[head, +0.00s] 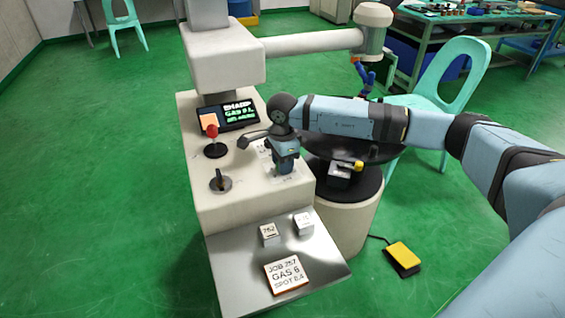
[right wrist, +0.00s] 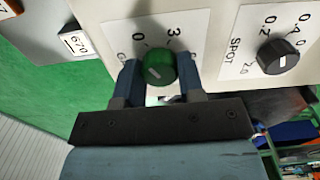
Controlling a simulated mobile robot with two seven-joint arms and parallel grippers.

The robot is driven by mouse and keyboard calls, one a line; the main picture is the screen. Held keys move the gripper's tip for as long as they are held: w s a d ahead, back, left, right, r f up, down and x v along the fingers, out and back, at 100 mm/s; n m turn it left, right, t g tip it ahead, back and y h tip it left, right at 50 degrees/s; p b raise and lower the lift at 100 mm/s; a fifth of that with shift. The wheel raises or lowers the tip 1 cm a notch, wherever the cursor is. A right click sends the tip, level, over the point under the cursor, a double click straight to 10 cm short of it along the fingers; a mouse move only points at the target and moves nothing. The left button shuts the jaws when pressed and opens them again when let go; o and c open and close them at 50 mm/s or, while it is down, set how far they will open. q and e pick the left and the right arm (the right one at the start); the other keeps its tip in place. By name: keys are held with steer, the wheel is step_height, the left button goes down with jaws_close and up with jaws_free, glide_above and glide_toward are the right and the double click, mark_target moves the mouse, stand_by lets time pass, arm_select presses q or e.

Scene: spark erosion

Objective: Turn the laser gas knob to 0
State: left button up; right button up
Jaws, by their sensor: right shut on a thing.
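The green gas knob (right wrist: 160,66) sits on a white label plate in the right wrist view, with "0" and "3" legible around it. A small light mark shows on its face; which number it points to I cannot tell. My right gripper (right wrist: 160,80) is shut on this knob, one blue finger on each side. In the head view my right gripper (head: 286,168) reaches down onto the machine's top panel and hides the knob. The machine's screen (head: 238,112) shows a gas line, its number too small to read surely. My left gripper is not in view.
The black spot knob (right wrist: 278,57) is beside the gas knob. A "GAS 6" card (head: 286,276) lies on the front metal shelf. A green chair (head: 452,82) stands behind my right arm.

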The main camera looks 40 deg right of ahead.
stand_by(0.4)
steer(key=o, duration=0.9)
arm_select(q)
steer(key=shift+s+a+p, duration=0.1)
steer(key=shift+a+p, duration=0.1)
steer(key=shift+p, duration=0.65)
arm_select(e)
step_height(320, 180, up, 14)
steer(key=shift+f, duration=0.1)
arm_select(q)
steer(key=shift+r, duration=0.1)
arm_select(e)
steer(key=shift+s, duration=0.1)
